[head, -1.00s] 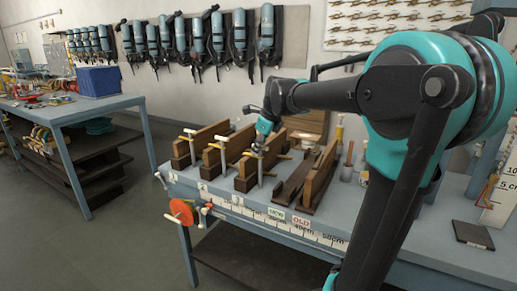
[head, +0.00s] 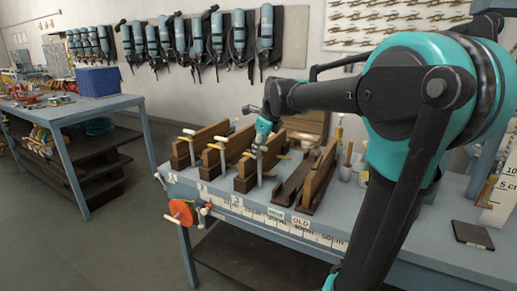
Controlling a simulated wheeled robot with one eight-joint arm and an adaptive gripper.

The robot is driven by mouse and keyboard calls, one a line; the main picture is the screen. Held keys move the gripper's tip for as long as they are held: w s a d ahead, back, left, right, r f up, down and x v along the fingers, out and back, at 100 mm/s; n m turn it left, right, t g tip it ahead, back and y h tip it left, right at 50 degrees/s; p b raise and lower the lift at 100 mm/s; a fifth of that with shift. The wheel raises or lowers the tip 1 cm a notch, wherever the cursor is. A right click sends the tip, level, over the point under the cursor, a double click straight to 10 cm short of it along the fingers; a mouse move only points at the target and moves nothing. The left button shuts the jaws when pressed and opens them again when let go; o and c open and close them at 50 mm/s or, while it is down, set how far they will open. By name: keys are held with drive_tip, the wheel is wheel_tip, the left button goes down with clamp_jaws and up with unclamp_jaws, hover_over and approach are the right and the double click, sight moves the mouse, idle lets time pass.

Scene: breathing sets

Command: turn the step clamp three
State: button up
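Wooden step pieces stand in a row on the grey-blue workbench, each with an upright metal clamp at its front. The first clamp (head: 191,152) is at the left and the second clamp (head: 222,163) is beside it. The third clamp (head: 260,172), by the tag that looks like a 3, stands at the wooden step (head: 245,178). My gripper (head: 258,147) points down at the top of this third clamp, touching or very close. Its fingers are small and dark here and partly cover the clamp's top, so their grip cannot be made out.
An empty-looking wooden step holder (head: 295,185) is right of the third clamp. NEW (head: 276,212) and OLD (head: 301,221) labels lie along the front edge. A dark flat pad (head: 472,235) lies at the right.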

drive_tip(key=v, duration=1.2)
drive_tip(key=shift+d, duration=0.1)
